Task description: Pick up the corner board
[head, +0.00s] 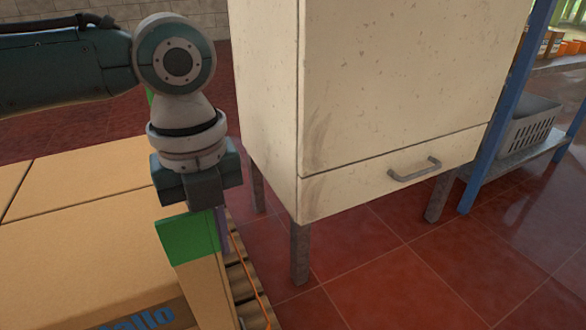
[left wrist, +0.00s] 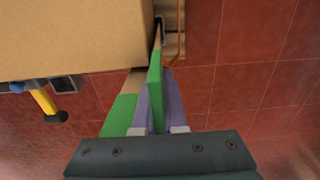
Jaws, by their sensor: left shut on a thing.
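The corner board (head: 202,285) is a tan, L-shaped upright strip with a green top end, at the corner of the carton stack in the head view. My left gripper (head: 216,226) points down at its top. In the left wrist view, the gripper's purple fingers (left wrist: 158,92) are shut on one green leg of the corner board (left wrist: 154,80), with one finger on each side. The other leg shows left of the fingers. The board's lower end is out of the head view. My right gripper is not in view.
Large cartons (head: 85,190) stand on a wooden pallet (head: 245,290) at the left. A cream cabinet (head: 390,85) on legs stands close on the right. A blue shelf rack (head: 495,120) holds a grey crate (head: 527,128). Red tiled floor (head: 390,285) is clear in front.

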